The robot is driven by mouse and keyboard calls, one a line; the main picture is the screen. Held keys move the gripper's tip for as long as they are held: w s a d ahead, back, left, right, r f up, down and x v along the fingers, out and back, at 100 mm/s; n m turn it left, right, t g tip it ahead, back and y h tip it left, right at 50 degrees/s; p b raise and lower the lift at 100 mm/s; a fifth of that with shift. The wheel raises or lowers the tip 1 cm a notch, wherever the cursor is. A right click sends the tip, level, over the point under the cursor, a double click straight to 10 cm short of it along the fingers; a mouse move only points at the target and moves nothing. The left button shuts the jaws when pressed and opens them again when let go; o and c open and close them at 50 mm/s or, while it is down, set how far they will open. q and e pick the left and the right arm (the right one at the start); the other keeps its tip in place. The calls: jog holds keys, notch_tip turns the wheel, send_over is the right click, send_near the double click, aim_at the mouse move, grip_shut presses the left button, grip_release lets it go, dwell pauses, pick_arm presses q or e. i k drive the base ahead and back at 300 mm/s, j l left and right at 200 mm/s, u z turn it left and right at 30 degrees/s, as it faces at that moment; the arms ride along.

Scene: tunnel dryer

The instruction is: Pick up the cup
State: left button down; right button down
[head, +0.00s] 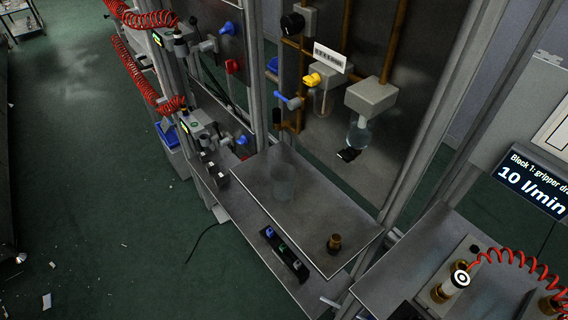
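No object in the head view is clearly a cup. A small brass, cup-like piece (334,243) stands near the shelf's front right corner. A round glass bulb (359,136) hangs under a grey block (371,97) on the panel above. Neither of my grippers shows in this view.
A lower ledge carries a black switch strip (285,253). Coiled red hoses (148,85) hang at the upper left, and another (520,262) at the lower right beside a display (532,184). Metal posts frame the panel. Green floor on the left is mostly clear, with scattered scraps.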

aim_at(283, 175)
jog(key=k+j+z, duration=0.3)
jog(key=j, duration=0.2)
jog(key=k+j+z, duration=0.3)
jog(key=k+j, duration=0.05)
jog(key=j, duration=0.1)
